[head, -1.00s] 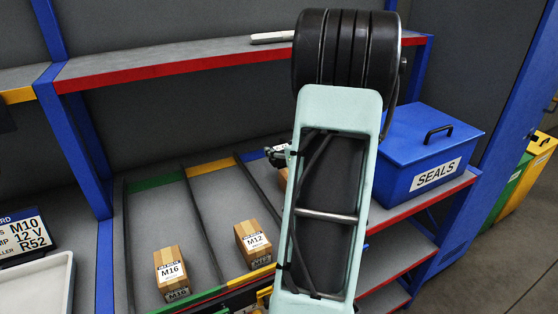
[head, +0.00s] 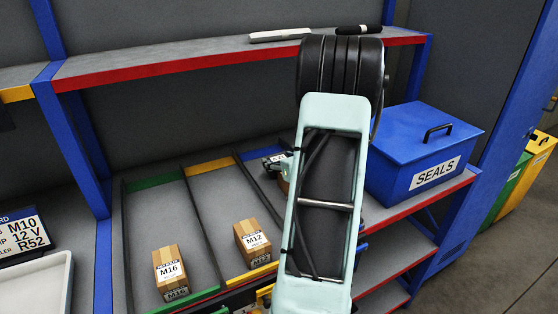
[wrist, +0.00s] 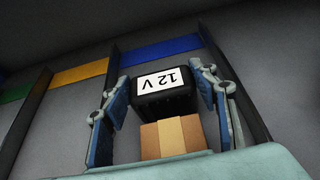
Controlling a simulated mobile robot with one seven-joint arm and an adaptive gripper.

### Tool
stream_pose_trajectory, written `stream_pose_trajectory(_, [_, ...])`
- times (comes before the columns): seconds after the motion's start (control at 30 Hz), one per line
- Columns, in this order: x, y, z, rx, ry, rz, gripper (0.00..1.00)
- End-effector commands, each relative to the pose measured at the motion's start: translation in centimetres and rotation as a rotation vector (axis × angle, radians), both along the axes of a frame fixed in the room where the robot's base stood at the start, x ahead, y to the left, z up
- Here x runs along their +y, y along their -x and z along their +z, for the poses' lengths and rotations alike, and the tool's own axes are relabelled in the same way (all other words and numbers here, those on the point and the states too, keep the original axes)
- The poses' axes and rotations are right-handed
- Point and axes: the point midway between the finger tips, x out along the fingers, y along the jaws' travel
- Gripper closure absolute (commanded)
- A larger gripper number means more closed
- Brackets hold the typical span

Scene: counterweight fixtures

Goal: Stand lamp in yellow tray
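A black boxy item labelled "12 V" (wrist: 163,90), apparently the lamp, is between my gripper's fingers in the wrist view. My gripper (wrist: 163,92) is open, its two blue pads on either side of the item with narrow gaps. It is over the blue-edged lane, as the blue strip (wrist: 173,47) behind it shows. The yellow tray (head: 212,190) is the middle lane with yellow end strips. A carton labelled M12 (head: 253,243) stands at its front end; its back is clear.
A plain carton (wrist: 173,137) is beside the 12 V item, near my palm. Dark dividers separate the lanes. An M16 carton (head: 170,272) stands in the green-edged lane. A blue SEALS box (head: 420,155) is at right. An upper shelf (head: 200,59) overhangs the back.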

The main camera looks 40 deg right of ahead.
Motion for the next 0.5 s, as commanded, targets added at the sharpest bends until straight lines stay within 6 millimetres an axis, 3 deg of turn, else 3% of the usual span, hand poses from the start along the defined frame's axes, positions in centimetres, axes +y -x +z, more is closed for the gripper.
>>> stream_pose_trajectory(0.17, [0.02,0.0,-0.03,0.001,0.0,0.0,0.29])
stream_pose_trajectory(0.5, [0.02,0.0,0.21,0.001,0.0,0.0,0.29])
